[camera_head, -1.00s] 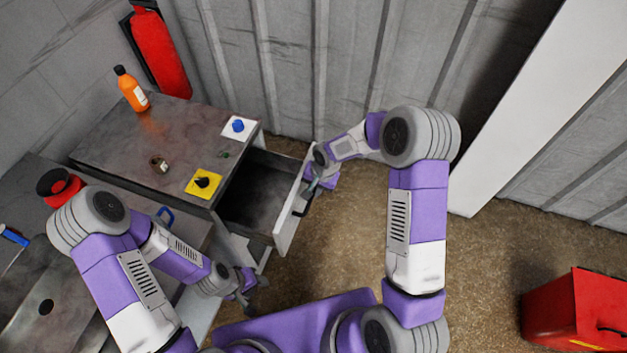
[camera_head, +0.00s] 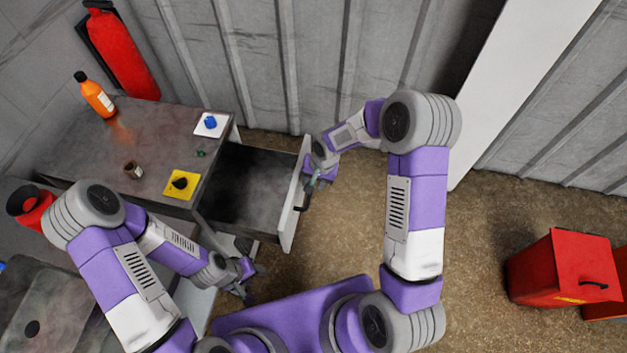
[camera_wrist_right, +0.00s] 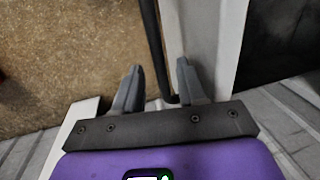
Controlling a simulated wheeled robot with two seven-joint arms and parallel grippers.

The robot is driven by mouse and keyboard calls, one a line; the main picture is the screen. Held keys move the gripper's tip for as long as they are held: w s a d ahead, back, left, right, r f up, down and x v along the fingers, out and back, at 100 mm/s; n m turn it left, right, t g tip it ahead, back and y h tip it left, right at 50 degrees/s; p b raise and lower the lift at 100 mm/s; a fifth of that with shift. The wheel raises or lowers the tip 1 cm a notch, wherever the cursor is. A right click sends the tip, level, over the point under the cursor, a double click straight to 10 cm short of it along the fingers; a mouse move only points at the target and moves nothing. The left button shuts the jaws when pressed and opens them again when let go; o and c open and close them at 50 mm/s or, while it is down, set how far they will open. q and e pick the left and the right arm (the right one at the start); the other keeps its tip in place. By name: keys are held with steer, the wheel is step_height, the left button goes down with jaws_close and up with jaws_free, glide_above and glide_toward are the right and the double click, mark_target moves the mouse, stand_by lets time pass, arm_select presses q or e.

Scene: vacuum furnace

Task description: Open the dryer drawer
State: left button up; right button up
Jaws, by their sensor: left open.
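The dryer drawer (camera_head: 297,200) stands pulled well out of the cabinet under the worktop, and its dark, empty-looking inside shows. Its dark bar handle (camera_head: 305,193) is on the outer face of the front panel. My right gripper (camera_head: 312,180) is at this handle, partly hidden by its own wrist. In the right wrist view, the fingers of the right gripper (camera_wrist_right: 160,75) stand apart, with the handle (camera_wrist_right: 153,40) between them and gaps visible on both sides. My left gripper (camera_head: 250,283) is open and empty, low in front of the cabinet, away from the drawer.
A red bin (camera_head: 560,268) stands far right. Floor right of the drawer is clear.

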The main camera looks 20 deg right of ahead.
steer(key=shift+r, duration=0.1)
arm_select(q)
steer(key=shift+r+p, duration=0.65)
steer(key=shift+r, duration=0.05)
arm_select(e)
step_height(320, 180, up, 7)
steer(key=d, duration=0.1)
steer(key=shift+s+d+r, duration=0.15)
steer(key=shift+s, duration=0.2)
